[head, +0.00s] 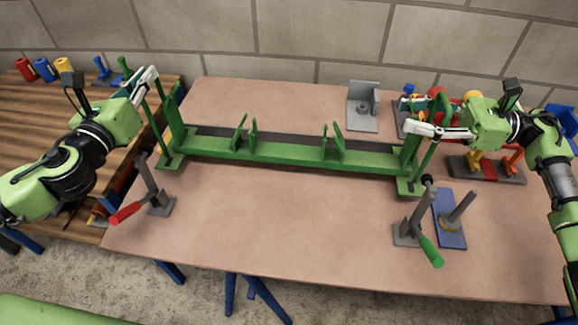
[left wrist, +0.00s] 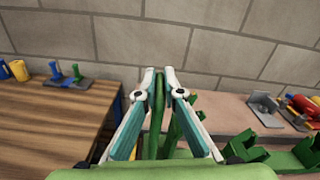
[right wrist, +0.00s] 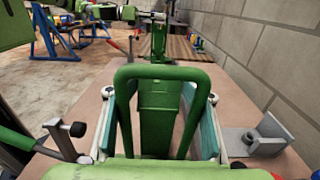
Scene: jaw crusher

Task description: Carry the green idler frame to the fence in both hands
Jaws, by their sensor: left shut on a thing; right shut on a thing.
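The green idler frame (head: 285,153) spans the middle of the pinkish table, left to right, with upright brackets along it and a foot plate at each end. My left gripper (head: 152,76) is shut on the handle loop at its left end; the loop (left wrist: 159,105) stands between the fingers in the left wrist view. My right gripper (head: 412,129) is shut on the loop at its right end, also seen in the right wrist view (right wrist: 160,72). A low dark grey strip (head: 290,138), perhaps the fence, runs close behind the frame. Whether the feet touch the table is unclear.
A red-handled clamp (head: 152,192) stands front left and a green-handled clamp (head: 412,225) front right, beside a blue plate with a post (head: 450,225). A grey angle bracket (head: 362,108) stands behind. Coloured parts crowd the right end. The front middle is clear.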

